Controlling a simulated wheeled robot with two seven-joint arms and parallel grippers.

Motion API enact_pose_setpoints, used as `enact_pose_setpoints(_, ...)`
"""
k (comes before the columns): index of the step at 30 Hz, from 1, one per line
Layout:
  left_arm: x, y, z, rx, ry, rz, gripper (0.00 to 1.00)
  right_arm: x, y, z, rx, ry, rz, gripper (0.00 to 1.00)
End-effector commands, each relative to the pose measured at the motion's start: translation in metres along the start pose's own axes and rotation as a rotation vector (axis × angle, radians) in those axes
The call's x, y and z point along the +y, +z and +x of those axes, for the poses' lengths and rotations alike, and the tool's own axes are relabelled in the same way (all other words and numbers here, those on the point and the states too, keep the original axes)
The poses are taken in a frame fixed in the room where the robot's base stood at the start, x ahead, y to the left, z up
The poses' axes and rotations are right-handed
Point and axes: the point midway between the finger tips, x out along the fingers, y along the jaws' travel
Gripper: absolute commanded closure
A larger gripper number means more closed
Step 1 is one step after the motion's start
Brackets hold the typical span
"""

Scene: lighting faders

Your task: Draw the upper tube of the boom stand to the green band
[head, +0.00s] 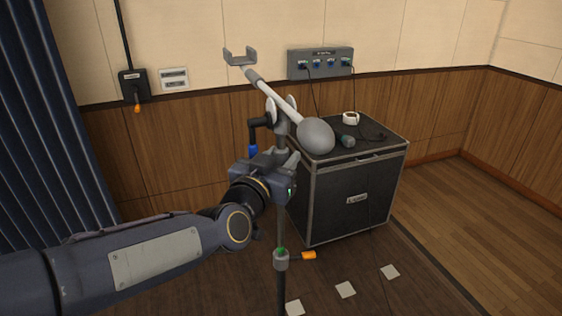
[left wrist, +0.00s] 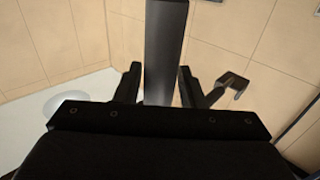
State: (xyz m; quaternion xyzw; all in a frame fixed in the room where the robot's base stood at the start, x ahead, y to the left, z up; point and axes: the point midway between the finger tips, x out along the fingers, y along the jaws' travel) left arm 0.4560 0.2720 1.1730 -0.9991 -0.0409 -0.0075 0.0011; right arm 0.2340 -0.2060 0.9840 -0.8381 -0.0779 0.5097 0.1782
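The boom stand's dark grey upper tube (head: 281,222) stands upright in the middle of the head view. It runs down into a grey clamp collar (head: 281,261) with an orange lever (head: 308,255) on its right. A small patch of green band (head: 281,250) shows at the collar's top. The lower tube (head: 281,296) continues below. My left gripper (head: 288,168) is at the upper tube, just below the boom head. In the left wrist view its fingers (left wrist: 160,85) lie closely on both sides of the tube (left wrist: 166,45), apparently shut on it. My right gripper is out of view.
The boom arm (head: 275,98) slants across the stand's top, with a fork at its upper end and a grey counterweight (head: 315,135) at its lower end. A black case (head: 345,205) stands close behind on the right. White floor marks (head: 345,290) lie at lower right.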

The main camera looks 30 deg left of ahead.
Motion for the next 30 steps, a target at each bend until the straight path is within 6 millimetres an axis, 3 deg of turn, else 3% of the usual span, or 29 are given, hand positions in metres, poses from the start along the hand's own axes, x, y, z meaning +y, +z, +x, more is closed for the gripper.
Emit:
enact_pose_setpoints(3, 0.000, 0.002, 0.000, -0.006, 0.002, -0.001, 0.52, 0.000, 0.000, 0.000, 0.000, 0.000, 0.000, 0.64)
enact_pose_setpoints(13, 0.000, 0.004, -0.006, -0.010, 0.002, -0.001, 0.52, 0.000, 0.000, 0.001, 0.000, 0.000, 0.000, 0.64)
enact_pose_setpoints(24, 0.000, 0.003, -0.062, -0.006, 0.000, 0.000, 0.52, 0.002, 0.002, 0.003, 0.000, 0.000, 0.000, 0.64)
enact_pose_setpoints(30, 0.000, 0.003, -0.076, -0.009, 0.001, 0.000, 0.52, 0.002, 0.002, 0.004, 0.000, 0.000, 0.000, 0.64)
